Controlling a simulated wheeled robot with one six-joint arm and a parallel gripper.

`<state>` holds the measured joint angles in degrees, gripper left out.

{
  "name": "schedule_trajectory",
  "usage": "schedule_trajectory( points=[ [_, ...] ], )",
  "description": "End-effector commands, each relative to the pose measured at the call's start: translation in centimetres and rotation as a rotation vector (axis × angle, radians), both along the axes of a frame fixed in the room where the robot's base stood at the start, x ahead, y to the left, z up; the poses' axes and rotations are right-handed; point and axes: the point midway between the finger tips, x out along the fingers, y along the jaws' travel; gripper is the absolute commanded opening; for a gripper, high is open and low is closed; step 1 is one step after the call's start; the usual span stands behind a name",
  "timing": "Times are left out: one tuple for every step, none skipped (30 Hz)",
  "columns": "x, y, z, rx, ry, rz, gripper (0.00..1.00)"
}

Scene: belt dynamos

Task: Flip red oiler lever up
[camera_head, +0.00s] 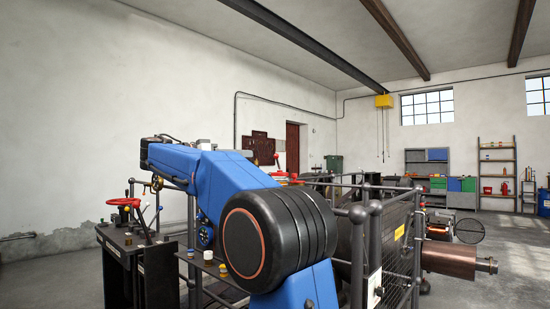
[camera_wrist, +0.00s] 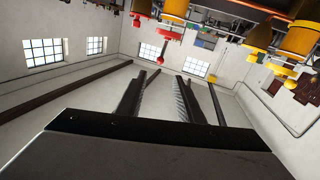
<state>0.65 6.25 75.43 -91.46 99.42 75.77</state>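In the wrist view, which shows the room upside down, a red oiler lever (camera_wrist: 160,54) has a thin dark rod with a small red ball at its end. It extends downward in the picture from a red round part (camera_wrist: 168,35). My gripper (camera_wrist: 160,80) is open and empty, with its two fingers apart. The lever's ball shows just past the fingertips, between them in the picture; I see no contact. In the head view my blue arm crosses the middle, and my gripper's fingers cannot be made out there.
Brass-yellow oilers (camera_wrist: 299,40) with yellow ball levers crowd the upper right of the wrist view. In the head view, a black control stand (camera_head: 122,262) with a red handwheel (camera_head: 124,202) is at left. A railing (camera_head: 374,245) and machinery stand at right. Open floor lies beyond.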

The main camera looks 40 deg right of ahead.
Motion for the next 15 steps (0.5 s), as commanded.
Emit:
schedule_trajectory(
  points=[
    [-0.2, -1.0, 0.0, 0.001, 0.000, -0.002, 0.34],
    [-0.3, -1.6, 0.0, 0.001, 0.000, -0.003, 0.34],
    [-0.5, -2.3, 0.0, 0.001, 0.001, -0.003, 0.34],
    [-0.5, -2.8, 0.0, 0.001, 0.001, -0.002, 0.34],
    [-0.7, -3.3, 0.0, 0.001, 0.001, -0.002, 0.34],
    [-0.8, -4.0, -0.1, 0.001, 0.001, -0.003, 0.34],
    [-0.8, -4.5, 0.0, 0.001, 0.002, -0.002, 0.34],
    [-0.9, -5.0, -0.1, 0.001, 0.002, -0.002, 0.34],
    [-1.1, -5.7, -0.1, 0.001, 0.002, -0.003, 0.34],
    [-1.2, -6.2, -0.1, 0.001, 0.002, -0.002, 0.34],
    [-1.2, -6.7, -0.1, 0.001, 0.002, -0.002, 0.34],
    [-1.4, -7.4, -0.1, 0.001, 0.002, -0.003, 0.34],
    [-1.4, -7.9, -0.1, 0.001, 0.002, -0.002, 0.34],
    [-1.5, -8.4, -0.1, 0.001, 0.002, -0.001, 0.34],
    [-1.7, -9.1, -0.1, 0.001, 0.003, -0.003, 0.34]
  ],
)
